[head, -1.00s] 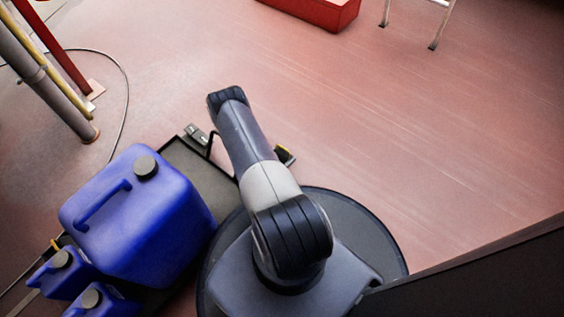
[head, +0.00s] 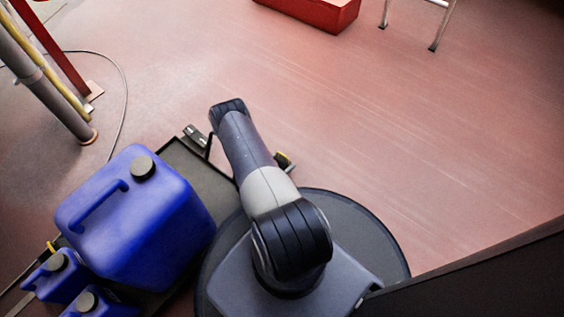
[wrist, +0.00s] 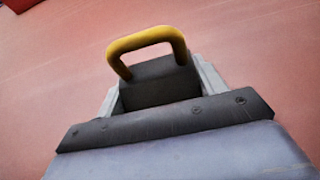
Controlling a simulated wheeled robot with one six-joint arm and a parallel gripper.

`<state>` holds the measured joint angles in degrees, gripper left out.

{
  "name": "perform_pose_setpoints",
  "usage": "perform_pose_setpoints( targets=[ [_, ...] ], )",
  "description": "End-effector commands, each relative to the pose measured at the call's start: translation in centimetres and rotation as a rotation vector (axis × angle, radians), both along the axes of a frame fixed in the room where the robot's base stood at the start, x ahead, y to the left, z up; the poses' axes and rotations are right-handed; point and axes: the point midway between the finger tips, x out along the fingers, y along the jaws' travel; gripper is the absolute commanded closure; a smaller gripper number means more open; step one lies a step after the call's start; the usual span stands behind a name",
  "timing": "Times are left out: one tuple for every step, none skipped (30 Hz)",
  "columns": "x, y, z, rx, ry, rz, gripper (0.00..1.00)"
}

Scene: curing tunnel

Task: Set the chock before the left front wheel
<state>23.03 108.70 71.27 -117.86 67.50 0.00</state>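The chock (wrist: 160,88) is a dark block with a yellow loop handle on top, seen in the wrist view. My gripper (wrist: 155,78) has its pale grey fingers along both sides of the block and is shut on it. In the head view my arm hides most of the gripper. Only a small yellow and dark piece of the chock (head: 284,161) shows to the right of the arm. A low dark cart (head: 192,160) stands left of my base. I cannot make out its left front wheel for certain.
A large blue canister (head: 135,220) and smaller blue canisters (head: 60,275) are on the cart. Posts (head: 45,80) and a cable (head: 124,100) are at the upper left. A red box (head: 320,12) and metal legs (head: 440,30) are at the back. The floor right of my arm is clear.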

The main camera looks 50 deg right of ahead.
Motion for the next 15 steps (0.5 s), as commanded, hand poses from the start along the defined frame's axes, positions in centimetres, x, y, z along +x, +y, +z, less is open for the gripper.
perform_pose_setpoints(
  targets=[
    [0.01,0.01,-0.04,0.000,0.000,0.000,0.30],
    [0.01,0.00,-0.04,0.000,0.000,0.000,0.27],
    [0.01,0.01,-0.04,0.000,0.000,0.000,0.24],
    [0.01,0.01,-0.05,0.000,0.000,0.000,0.22],
    [0.00,0.01,-0.05,0.000,0.000,0.000,0.19],
    [0.00,0.01,-0.05,0.000,0.000,0.000,0.16],
    [0.00,0.01,-0.05,0.000,0.000,0.000,0.13],
    [0.00,0.01,-0.06,0.000,0.000,0.000,0.13],
    [0.00,0.01,-0.06,0.000,0.000,0.000,0.13],
    [-0.01,0.01,-0.06,0.000,0.000,0.000,0.13],
    [-0.01,0.01,-0.06,0.000,0.000,0.000,0.13],
    [-0.01,0.02,-0.07,0.000,0.000,0.000,0.13],
    [-0.01,0.01,-0.06,0.000,0.000,0.000,0.13],
    [-0.01,0.01,-0.04,0.000,0.000,0.000,0.13],
    [0.00,0.02,0.04,0.000,0.000,0.000,0.13]
  ],
)
